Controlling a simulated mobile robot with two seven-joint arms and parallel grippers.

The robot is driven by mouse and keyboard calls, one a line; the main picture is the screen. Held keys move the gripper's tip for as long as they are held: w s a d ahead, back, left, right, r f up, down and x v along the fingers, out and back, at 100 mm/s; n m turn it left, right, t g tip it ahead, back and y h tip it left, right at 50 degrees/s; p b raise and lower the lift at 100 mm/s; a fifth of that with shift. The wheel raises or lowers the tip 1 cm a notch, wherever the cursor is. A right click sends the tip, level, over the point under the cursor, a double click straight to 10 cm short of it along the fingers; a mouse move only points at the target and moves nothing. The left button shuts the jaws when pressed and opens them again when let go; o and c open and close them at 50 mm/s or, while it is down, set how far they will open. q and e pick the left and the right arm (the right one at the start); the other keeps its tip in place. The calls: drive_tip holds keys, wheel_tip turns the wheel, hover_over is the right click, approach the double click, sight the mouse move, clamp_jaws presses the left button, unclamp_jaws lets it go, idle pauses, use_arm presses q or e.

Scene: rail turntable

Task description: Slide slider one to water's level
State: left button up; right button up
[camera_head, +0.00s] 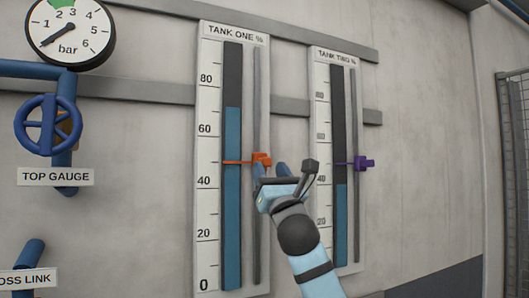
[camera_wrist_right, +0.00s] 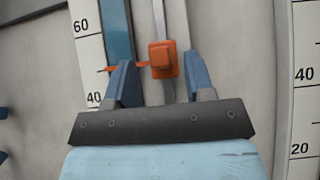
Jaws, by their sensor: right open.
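The orange slider one (camera_head: 262,160) sits on the thin vertical rail of the TANK ONE % gauge (camera_head: 208,110), with its pointer just under halfway between 40 and 60. My right gripper (camera_head: 270,169) is open at the slider. In the right wrist view the orange slider block (camera_wrist_right: 163,58) shows between the two blue fingers of my right gripper (camera_wrist_right: 160,66); I cannot tell whether they touch it. My left gripper is not in view.
The TANK TWO % gauge (camera_head: 320,120) with its purple slider (camera_head: 362,163) stands close on the right. A pressure dial (camera_head: 70,28) and a blue valve wheel (camera_head: 47,125) are at the left. A mesh panel (camera_head: 514,140) is at the far right.

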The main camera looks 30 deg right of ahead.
sight(268, 165)
drive_tip(key=x, duration=0.2)
drive_tip(key=shift+w+r+p, duration=0.2)
drive_tip(key=shift+r+p, duration=0.2)
drive_tip(key=shift+w+r, duration=0.3)
drive_tip(key=shift+w, duration=0.15)
drive_tip(key=shift+d, duration=0.1)
drive_tip(key=shift+c, duration=0.8)
clamp_jaws()
wheel_tip(268, 165, up, 13)
drive_tip(key=shift+r, duration=0.1)
